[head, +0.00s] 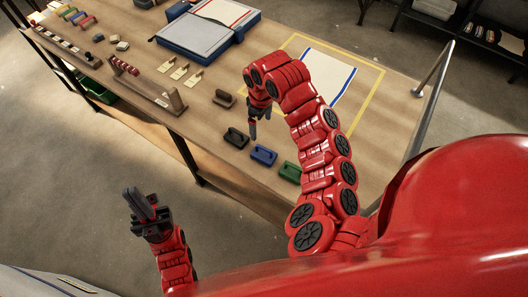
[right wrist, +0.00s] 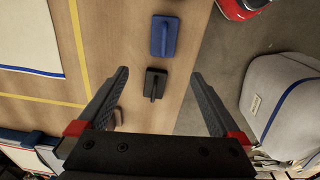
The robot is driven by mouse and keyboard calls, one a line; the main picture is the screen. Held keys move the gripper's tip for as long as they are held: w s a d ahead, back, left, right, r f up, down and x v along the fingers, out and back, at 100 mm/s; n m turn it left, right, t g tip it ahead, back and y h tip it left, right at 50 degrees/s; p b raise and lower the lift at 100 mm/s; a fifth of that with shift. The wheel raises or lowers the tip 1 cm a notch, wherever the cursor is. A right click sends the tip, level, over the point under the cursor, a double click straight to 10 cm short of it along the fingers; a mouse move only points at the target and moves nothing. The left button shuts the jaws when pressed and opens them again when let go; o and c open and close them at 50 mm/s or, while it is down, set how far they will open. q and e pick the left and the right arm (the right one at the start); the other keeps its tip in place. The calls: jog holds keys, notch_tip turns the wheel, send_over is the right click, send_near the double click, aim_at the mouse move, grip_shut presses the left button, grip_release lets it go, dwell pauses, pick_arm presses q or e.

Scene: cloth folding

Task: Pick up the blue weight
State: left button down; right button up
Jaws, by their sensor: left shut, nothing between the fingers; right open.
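The blue weight (head: 264,155) is a flat block with a handle. It lies on the table near its front edge, between a black weight (head: 236,138) and a green weight (head: 290,171). In the right wrist view the blue weight (right wrist: 165,36) is past the fingertips, towards the top. My right gripper (head: 260,120) is open and empty above the table, pointing down near the black and blue weights. In the right wrist view the black weight (right wrist: 155,82) appears between its fingers (right wrist: 160,75). My left gripper (head: 137,200) is shut and empty, off the table over the floor.
A white cloth (head: 328,78) with blue edging lies inside a yellow taped outline. A dark brown weight (head: 224,98) lies behind the black one. Blue trays (head: 205,35), a wooden rack (head: 150,87) and small blocks fill the far left. A metal rail (head: 432,85) stands at the right.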

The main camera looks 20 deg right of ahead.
jog(key=b, duration=0.5)
send_over(264, 154)
jog(key=f, duration=0.4)
jog(key=shift+w+a+f, duration=0.1)
jog(key=shift+a+f, duration=0.15)
jog(key=shift+f, duration=0.15)
notch_tip(264, 154, down, 6)
jog(key=shift+w+a+p, duration=0.1)
jog(key=shift+p, duration=0.2)
jog(key=shift+f, duration=0.4)
jog(key=shift+f+p, duration=0.25)
jog(key=shift+p, duration=0.2)
jog(key=f, duration=0.1)
jog(key=f+p, duration=0.1)
jog(key=f, duration=0.1)
jog(key=shift+d, duration=0.3)
jog(key=shift+f+p, duration=0.4)
jog(key=shift+f, duration=0.45)
jog(key=shift+c, duration=0.2)
